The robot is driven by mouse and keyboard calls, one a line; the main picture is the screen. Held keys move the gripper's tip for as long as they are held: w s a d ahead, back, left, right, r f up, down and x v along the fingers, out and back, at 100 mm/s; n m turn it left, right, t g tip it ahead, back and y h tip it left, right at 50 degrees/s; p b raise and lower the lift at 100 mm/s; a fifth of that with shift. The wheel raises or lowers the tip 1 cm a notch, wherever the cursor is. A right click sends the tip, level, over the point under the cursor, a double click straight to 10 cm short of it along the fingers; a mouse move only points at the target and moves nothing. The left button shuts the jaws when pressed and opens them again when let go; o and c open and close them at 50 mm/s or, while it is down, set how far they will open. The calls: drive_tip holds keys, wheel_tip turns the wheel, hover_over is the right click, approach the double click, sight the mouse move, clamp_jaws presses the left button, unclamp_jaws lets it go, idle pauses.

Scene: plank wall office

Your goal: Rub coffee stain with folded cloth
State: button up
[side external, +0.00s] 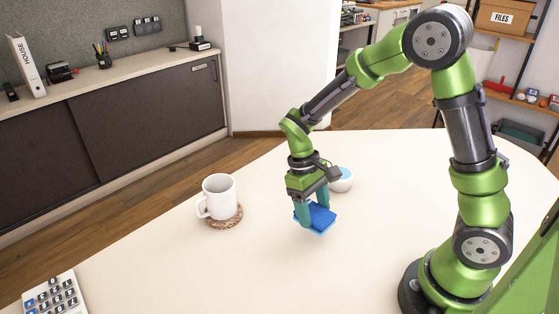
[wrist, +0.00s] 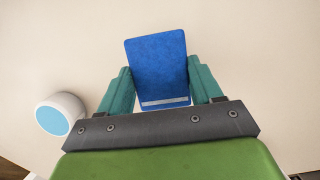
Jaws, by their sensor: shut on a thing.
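The folded blue cloth (side external: 319,217) is between the teal fingers of my gripper (side external: 313,211) in the side view. My gripper is shut on it, and the cloth looks to be at or just above the table; I cannot tell if it touches. In the wrist view the cloth (wrist: 158,68) sits between the two fingers (wrist: 158,92), with a pale stripe along its near edge. No coffee stain shows in either view; the cloth or my gripper may hide it.
A white mug (side external: 219,194) stands on a brown speckled coaster (side external: 226,219) left of my gripper. A white round object with a light blue top (side external: 341,179) is close behind my gripper. A calculator (side external: 55,294) lies at the lower left. The table (side external: 250,268) in front is clear.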

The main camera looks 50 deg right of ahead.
drive_tip(key=shift+r, duration=1.95)
